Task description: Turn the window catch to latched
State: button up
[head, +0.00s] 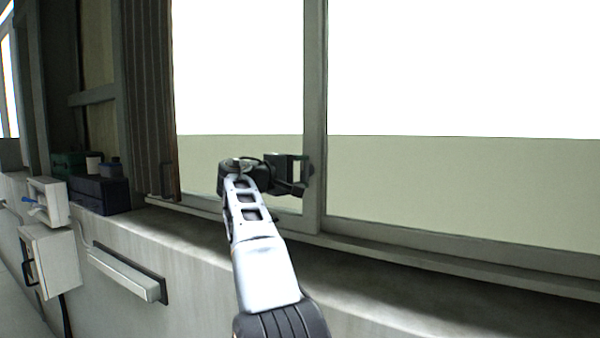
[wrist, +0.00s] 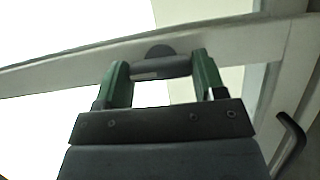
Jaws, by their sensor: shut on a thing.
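The window catch (wrist: 160,52) has a round dark base plate on the pale window frame and a short grey bar lever. In the wrist view the lever lies roughly across the picture, along the frame member, with a slight tilt. My gripper (wrist: 160,70) has its two green fingers at the two ends of the lever, shut on it. In the head view my gripper (head: 300,174) is against the window's upright (head: 313,100), and the catch is mostly hidden behind it. I cannot tell the latched side from these views.
A ribbed brown shutter or curtain (head: 152,100) hangs left of the window. A dark curved handle (wrist: 292,138) is close on the right in the wrist view. The sill (head: 400,280) is clear. A dark box (head: 100,195) and white wall boxes (head: 50,262) stand left.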

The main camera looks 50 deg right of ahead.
jog(key=o, duration=0.9)
jog(key=a, duration=0.4)
jog(key=w+a+b, duration=0.1)
jog(key=a, duration=0.4)
jog(key=w+a+b, duration=0.1)
jog(key=a, duration=0.3)
jog(key=shift+a, duration=0.35)
jog(key=s+a+f+t+y, duration=0.2)
jog(key=s+a+f+y, duration=0.2)
jog(key=f, duration=0.9)
jog(key=s+a+f+n+t+y, duration=0.1)
jog(key=s+a+f+y, duration=0.4)
jog(key=f, duration=0.8)
jog(key=s+a+f+t+y, duration=0.4)
jog(key=a+f+y, duration=0.4)
jog(key=a+f, duration=0.5)
jog(key=shift+s+f+n+y, duration=0.4)
jog(key=shift+s+f, duration=0.1)
jog(key=shift+f, duration=0.1)
